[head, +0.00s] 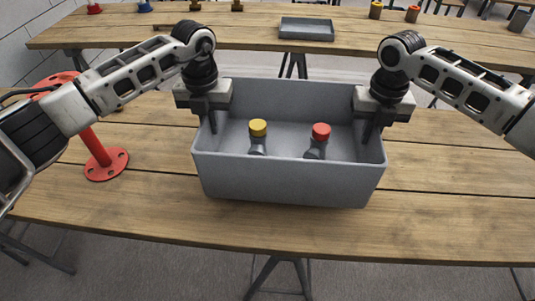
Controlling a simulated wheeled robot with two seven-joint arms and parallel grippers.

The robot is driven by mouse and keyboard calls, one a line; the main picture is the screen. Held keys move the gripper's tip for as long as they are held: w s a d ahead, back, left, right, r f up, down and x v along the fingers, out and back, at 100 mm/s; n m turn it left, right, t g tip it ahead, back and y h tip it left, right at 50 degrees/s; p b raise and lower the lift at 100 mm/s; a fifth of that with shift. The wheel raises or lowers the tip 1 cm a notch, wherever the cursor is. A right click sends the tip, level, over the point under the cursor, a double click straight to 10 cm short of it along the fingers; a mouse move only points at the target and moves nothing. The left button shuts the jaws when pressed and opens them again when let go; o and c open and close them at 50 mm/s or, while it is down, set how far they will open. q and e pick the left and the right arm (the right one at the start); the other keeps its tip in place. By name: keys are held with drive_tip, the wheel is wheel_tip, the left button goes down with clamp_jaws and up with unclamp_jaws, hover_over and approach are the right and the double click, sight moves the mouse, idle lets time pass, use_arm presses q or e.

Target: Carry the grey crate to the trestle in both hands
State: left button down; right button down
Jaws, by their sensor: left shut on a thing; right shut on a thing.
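The grey crate (290,181) is in the middle of the head view, over the near wooden trestle table (450,205). I cannot tell whether its base touches the boards. Inside it stand a yellow-capped grey piece (258,137) and a red-capped grey piece (319,141). My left gripper (211,118) is shut on the crate's left wall. My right gripper (372,125) is shut on its right wall. The fingertips are partly hidden by the crate walls. A second wooden trestle table (245,33) stands behind.
A red flanged pipe piece (100,158) stands on the near table, left of the crate, by my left arm. A shallow grey tray (306,29) lies on the far table. Small capped pieces (376,9) stand at its back right. The near table's right side is clear.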

sight(213, 138)
use_arm(q)
drive_tip(key=shift+a, duration=0.2)
drive_tip(key=shift+d+r, duration=0.1)
drive_tip(key=shift+d, duration=0.15)
use_arm(e)
drive_tip(key=shift+d+r, duration=0.1)
